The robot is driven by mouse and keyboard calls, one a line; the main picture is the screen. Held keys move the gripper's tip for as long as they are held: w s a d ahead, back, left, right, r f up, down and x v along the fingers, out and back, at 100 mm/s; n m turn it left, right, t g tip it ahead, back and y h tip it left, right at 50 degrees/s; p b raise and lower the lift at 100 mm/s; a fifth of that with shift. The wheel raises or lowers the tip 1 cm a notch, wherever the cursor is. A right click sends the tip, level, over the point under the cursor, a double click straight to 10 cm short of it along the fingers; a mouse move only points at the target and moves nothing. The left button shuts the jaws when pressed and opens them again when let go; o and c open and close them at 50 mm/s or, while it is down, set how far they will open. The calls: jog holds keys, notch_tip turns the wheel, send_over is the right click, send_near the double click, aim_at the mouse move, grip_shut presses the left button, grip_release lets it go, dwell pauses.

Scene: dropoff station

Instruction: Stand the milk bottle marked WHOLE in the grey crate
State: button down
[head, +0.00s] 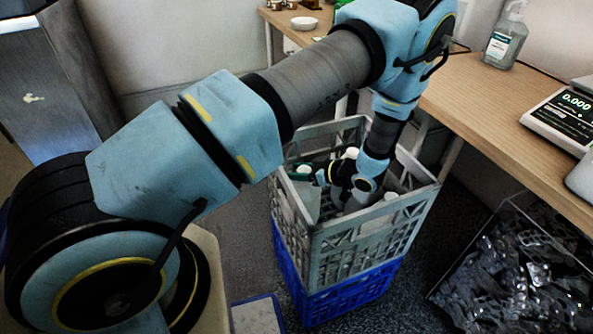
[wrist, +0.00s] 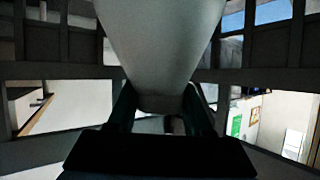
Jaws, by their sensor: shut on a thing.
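The grey crate (head: 318,245) is stacked on a blue crate. My gripper (head: 345,197) reaches down into the grey crate in the head view, partly hidden by its wall and my wrist. In the wrist view my gripper (wrist: 158,105) is shut on a pale, smooth milk bottle (wrist: 160,45), with a dark finger on each side of it. Crate bars show around the bottle in that view. No lettering shows on it, so I cannot read whether it is marked WHOLE. I cannot see whether its base touches the crate floor.
Other white-capped bottles (head: 304,170) stand in the grey crate near my gripper. The blue crate (head: 335,295) is underneath. A wooden table (head: 480,105) with a scale (head: 562,115) and a pump bottle (head: 505,40) is close on the right. A bin of dark scraps (head: 515,270) stands below.

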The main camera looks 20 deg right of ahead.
jog(key=shift+f, duration=0.3)
jog(key=shift+c, duration=1.2)
grip_release()
